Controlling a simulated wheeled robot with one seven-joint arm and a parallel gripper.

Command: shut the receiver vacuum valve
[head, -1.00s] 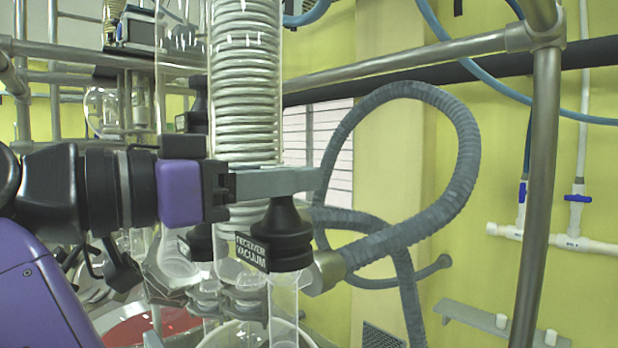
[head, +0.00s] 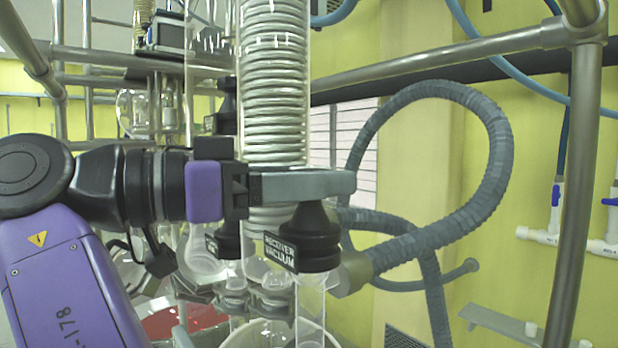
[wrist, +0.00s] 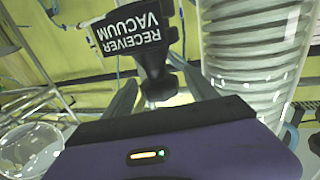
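The receiver vacuum valve (head: 315,240) is a black, cone-shaped knob with a narrow neck, on a clear glass tube below the coiled condenser. Its label plate reads "RECEIVER VACUUM" (head: 280,251). My gripper (head: 335,183) reaches in from the left, with its grey fingers level across the top of the knob. In the wrist view the black knob (wrist: 158,78) stands between the two fingers (wrist: 160,92), which are spread with gaps on both sides. The label shows upside down there. Whether the valve is open or shut I cannot tell.
The glass condenser with its coil (head: 275,95) stands close behind my gripper. A grey corrugated hose (head: 490,170) loops to the right from the valve's side. A second black knob (head: 228,240) is just left. A metal frame post (head: 578,200) stands at the right.

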